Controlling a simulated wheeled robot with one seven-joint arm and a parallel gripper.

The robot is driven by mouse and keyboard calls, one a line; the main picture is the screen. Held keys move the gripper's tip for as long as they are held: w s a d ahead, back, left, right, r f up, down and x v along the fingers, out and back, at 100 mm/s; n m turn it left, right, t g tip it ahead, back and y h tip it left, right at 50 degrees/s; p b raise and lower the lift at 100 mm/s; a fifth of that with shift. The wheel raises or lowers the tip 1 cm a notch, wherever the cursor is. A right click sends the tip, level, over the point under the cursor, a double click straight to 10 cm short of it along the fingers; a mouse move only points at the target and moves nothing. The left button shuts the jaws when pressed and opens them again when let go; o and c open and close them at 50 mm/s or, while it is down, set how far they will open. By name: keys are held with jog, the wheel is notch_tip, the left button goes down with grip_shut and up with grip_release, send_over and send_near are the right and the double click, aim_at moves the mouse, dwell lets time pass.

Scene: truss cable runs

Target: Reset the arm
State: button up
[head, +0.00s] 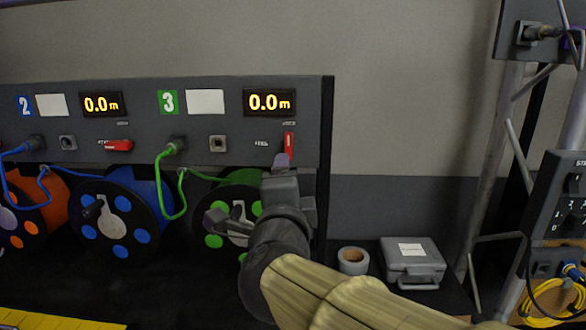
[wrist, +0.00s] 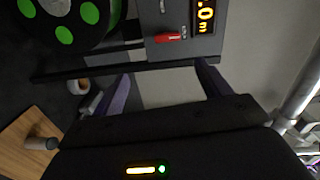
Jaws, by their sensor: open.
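My gripper (head: 281,165) is raised in front of the right end of the reel panel (head: 228,142), just below the red lever of channel 3 (head: 289,143) in the head view. That lever stands upright, and it also shows in the wrist view (wrist: 170,37). In the wrist view my gripper (wrist: 165,82) has its two purple fingers spread wide with nothing between them. The lever lies beyond the fingers there, apart from them. In the head view my arm hides part of the green reel (head: 213,241). Whether the fingertips touch the panel cannot be told from the head view.
Channel 2's red lever (head: 118,145) lies sideways. A green cable (head: 163,180) hangs from the channel 3 socket. A tape roll (head: 353,260) and a grey case (head: 411,262) rest right of the reels. A truss stand (head: 497,150) with switch boxes is at the far right.

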jog(key=w+d+f+n+g+y+p, duration=0.1)
jog(key=d+f+n+g+p, duration=0.25)
jog(key=f+n, duration=0.3)
jog(key=w+d+f+n+g+y+p, duration=0.1)
jog(key=d+f+n+g+p, duration=0.15)
jog(key=f+n+g, duration=0.35)
jog(key=s+d+f+n+g+h+p, duration=0.2)
jog(key=s+d+f+n+g+p, duration=0.1)
jog(key=s+d+f, duration=0.8)
jog(key=shift+s+d+f+n+g, duration=0.15)
jog(key=shift+s+f+n+g, duration=0.4)
jog(key=shift+g, duration=0.7)
jog(key=shift+w+r, duration=0.15)
